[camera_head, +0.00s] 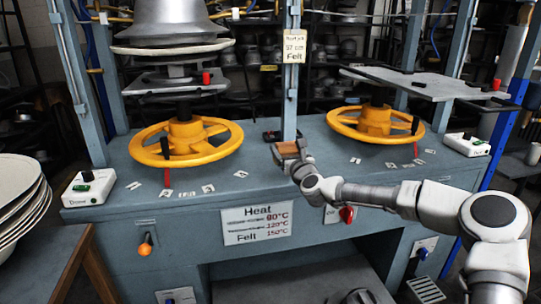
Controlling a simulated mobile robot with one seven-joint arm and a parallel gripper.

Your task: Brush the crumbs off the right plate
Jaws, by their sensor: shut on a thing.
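The right plate (428,83) is a flat grey metal sheet above the right yellow handwheel. A small black knob or block and a red-topped piece are at its right end; I cannot make out crumbs at this size. My gripper (292,157) is at the middle of the blue-grey bench, below and left of the right plate. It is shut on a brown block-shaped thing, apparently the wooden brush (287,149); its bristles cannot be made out. The gripper's fingers are small and partly hidden by the wrist.
Yellow handwheels (186,141) (376,122) stand left and right on the bench. A blue-grey post (291,75) rises behind my gripper. The left plate (165,85) sits under a large metal hat form (172,22).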

